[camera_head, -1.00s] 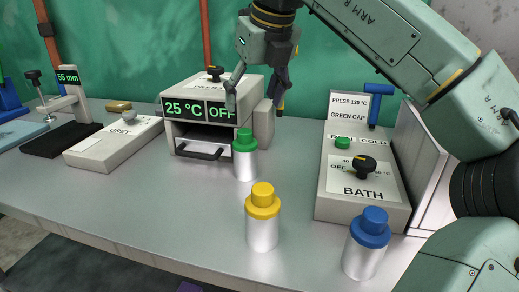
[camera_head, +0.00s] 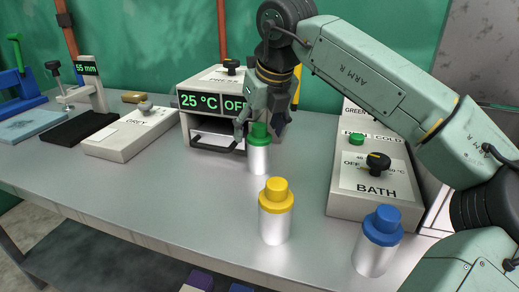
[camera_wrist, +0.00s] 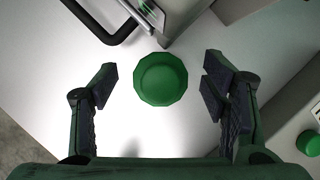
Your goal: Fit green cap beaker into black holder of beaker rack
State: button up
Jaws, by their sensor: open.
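The green cap beaker (camera_head: 259,154) stands upright on the bench in front of the press, a silver body under a green cap. In the wrist view its green cap (camera_wrist: 161,79) shows from above, between and slightly ahead of the open fingers. My gripper (camera_head: 261,128) is open around the cap's height; in the wrist view the fingers (camera_wrist: 165,92) stand apart on either side with gaps to the cap. I cannot make out a beaker rack with a black holder in these views.
A yellow cap beaker (camera_head: 275,222) and a blue cap beaker (camera_head: 377,248) stand nearer the front. The press (camera_head: 205,82) with its black handle is close behind the green one. The bath unit (camera_head: 372,205) is to the right. A grey-labelled box (camera_head: 128,139) stands left.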

jog(key=shift+c, duration=0.4)
grip_shut()
dwell(0.4)
